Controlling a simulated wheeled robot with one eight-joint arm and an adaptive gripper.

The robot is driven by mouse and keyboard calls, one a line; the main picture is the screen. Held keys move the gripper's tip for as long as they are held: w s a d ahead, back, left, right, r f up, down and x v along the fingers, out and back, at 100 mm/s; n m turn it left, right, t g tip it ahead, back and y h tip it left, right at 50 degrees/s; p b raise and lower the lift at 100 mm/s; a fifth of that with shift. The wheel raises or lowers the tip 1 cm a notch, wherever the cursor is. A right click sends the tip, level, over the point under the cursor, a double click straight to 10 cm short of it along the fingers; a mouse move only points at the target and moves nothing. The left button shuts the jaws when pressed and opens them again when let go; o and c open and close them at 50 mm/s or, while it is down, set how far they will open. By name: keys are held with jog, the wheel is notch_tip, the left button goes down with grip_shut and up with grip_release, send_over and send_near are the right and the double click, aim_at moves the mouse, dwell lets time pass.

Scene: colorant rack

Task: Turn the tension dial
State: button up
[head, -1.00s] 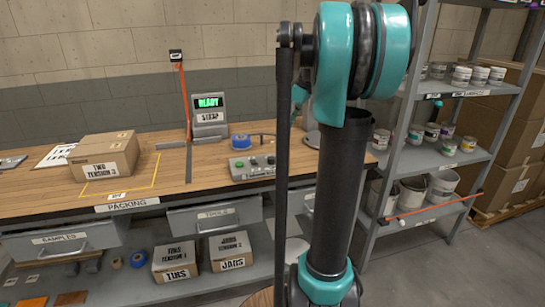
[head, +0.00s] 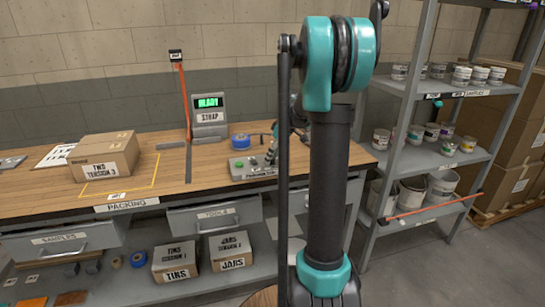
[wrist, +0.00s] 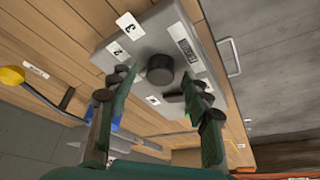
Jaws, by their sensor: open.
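The tension dial (wrist: 160,68) is a dark round knob on a grey control box (wrist: 178,22) with white number labels, one reading 3. My gripper (wrist: 163,84) is open, with one finger on each side of the dial in the wrist view. I cannot tell whether the fingers touch it. The head view shows the control box (head: 237,172) on the packing bench with a green button; my gripper (head: 271,155) is over its right part and hides the dial there. A carton (head: 105,157) on the bench reads "TWO TENSION 3".
An orange strap (head: 185,95) rises at the bench's back. A shelf of paint cans (head: 440,160) stands to the right. Labelled cartons (head: 175,262) sit below the bench.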

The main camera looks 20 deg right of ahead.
jog(key=shift+f, duration=0.2)
grip_shut()
dwell(0.3)
